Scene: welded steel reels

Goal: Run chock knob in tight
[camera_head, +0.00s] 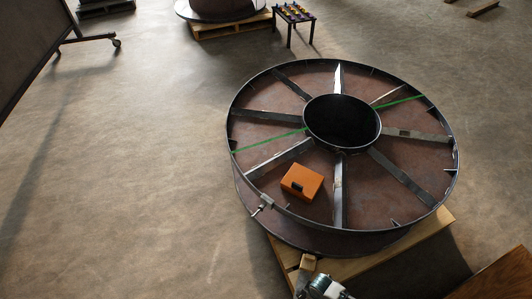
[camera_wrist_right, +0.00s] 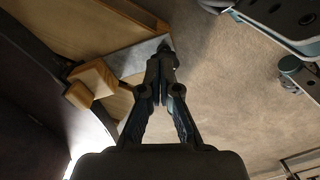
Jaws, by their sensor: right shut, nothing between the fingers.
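The welded steel reel (camera_head: 345,150) lies flat on a wooden pallet (camera_head: 425,235). A small wooden block (camera_head: 308,262), which looks like a chock, sits at the pallet's near edge by the reel's lower flange. It shows larger in the wrist view (camera_wrist_right: 95,76), against the dark curved flange. No knob can be clearly made out on it. My right gripper (camera_wrist_right: 163,52) is shut and empty, its tips right of the block and apart from it, over a grey metal strip (camera_wrist_right: 140,58). Whether the tips touch the strip I cannot tell. My left gripper is not in view.
A small clamp (camera_head: 262,205) sits on the rim. A small table (camera_head: 294,15) stands at the back. Floor left of the reel is clear.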

